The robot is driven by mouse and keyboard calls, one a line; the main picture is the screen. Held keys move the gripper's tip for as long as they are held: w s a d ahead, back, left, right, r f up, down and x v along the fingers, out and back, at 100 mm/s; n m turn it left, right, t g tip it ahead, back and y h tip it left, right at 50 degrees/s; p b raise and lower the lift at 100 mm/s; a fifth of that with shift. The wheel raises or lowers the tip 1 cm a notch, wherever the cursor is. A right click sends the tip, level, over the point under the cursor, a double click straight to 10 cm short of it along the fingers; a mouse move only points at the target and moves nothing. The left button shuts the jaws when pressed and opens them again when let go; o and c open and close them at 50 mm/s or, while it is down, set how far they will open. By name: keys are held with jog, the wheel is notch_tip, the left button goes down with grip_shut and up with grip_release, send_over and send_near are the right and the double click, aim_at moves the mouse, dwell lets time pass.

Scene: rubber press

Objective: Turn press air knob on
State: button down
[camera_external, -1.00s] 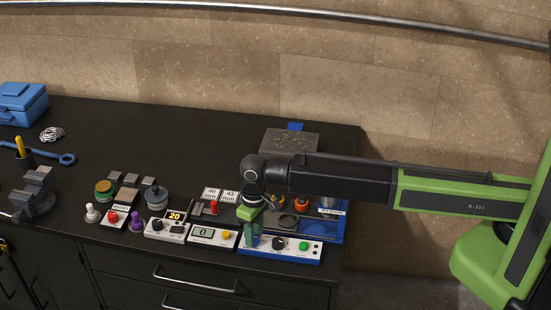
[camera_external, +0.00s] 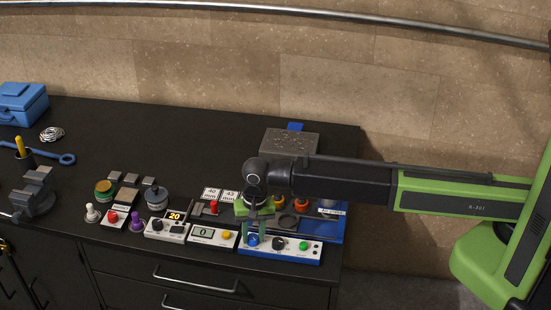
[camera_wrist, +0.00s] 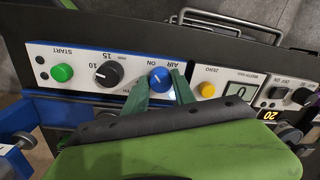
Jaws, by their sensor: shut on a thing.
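The blue air knob (camera_wrist: 160,79) is on the white-and-blue press panel (camera_wrist: 132,57), beside upside-down "AIR" and "ON" lettering in the wrist view. In the external view the knob (camera_external: 253,240) is at the panel's left end. My gripper (camera_wrist: 161,83) has its two green fingers on either side of the knob, shut on it. My gripper (camera_external: 253,236) reaches down from above in the external view. The knob's pointer direction is too small to tell.
The same panel carries a black knob (camera_external: 278,243) and a green start button (camera_external: 303,246). Left of it is a panel with a display and yellow button (camera_external: 227,235). A metal block (camera_external: 290,141) lies behind. The bench's left rear has free room.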

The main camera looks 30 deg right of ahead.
aim_at(257, 237)
jog(key=shift+m, duration=0.7)
jog(key=c, duration=1)
grip_release()
jog(key=shift+c, duration=0.2)
notch_tip(257, 237, up, 17)
jog(key=p, duration=1.7)
jog(key=shift+s+d+r, duration=0.15)
jog(key=shift+s+d, duration=0.15)
jog(key=shift+d, duration=0.1)
